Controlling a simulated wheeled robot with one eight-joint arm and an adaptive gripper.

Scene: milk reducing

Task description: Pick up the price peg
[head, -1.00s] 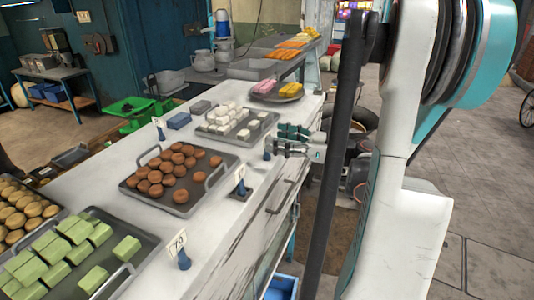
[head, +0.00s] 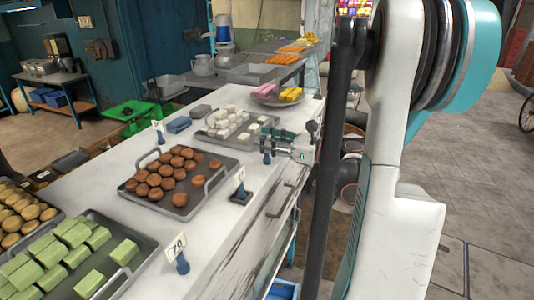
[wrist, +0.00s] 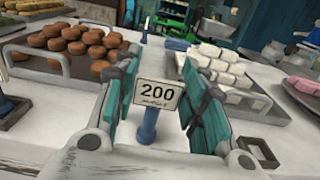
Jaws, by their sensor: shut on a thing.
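The price peg has a white card reading "200" (wrist: 157,95) on a blue stem (wrist: 148,127). It stands upright on the white counter. My gripper (wrist: 160,75) has its green-padded fingers on either side of the peg and is shut on it. In the head view my gripper (head: 290,140) is at the counter's right edge, beside the tray of white sweets, and the peg's blue foot (head: 267,159) shows just below it. The card is mostly hidden there by the fingers.
A tray of brown sweets (head: 215,182) and a tray of white sweets (head: 255,143) lie close by on the counter (head: 220,232). Other price pegs (head: 240,180) (head: 181,262) stand along the front edge. The floor on the right is open.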

